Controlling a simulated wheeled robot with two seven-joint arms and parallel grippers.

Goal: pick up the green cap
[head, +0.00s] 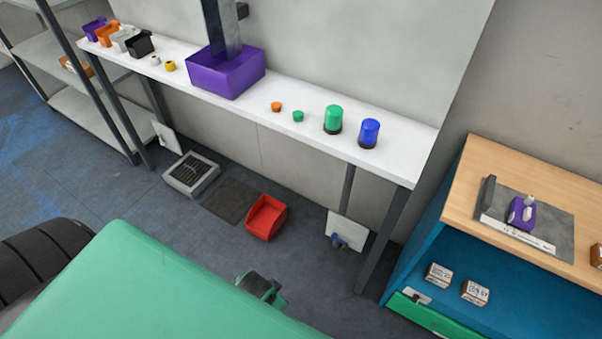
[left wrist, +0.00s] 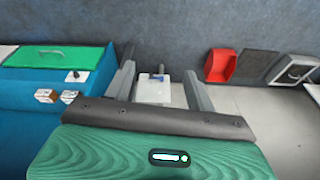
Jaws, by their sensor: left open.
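A small green cap (head: 298,116) sits on the white shelf table (head: 390,157), between a small orange cap (head: 276,106) and a larger green domed cylinder with a dark base (head: 333,119). A similar blue cylinder (head: 369,133) stands to its right. My left gripper (left wrist: 160,80) shows in the left wrist view with its two grey fingers wide apart and nothing held between them. It is away from the caps, and no cap shows in that view. In the head view, my green arm covers the lower left, and the fingers cannot be made out. My right gripper is out of view.
A purple bin (head: 225,75) stands on the table, with small coloured bins and white and yellow caps further left. A red bin (head: 266,218) and a grey crate (head: 191,175) lie on the floor. A blue cabinet with a wooden top (head: 470,185) stands at right.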

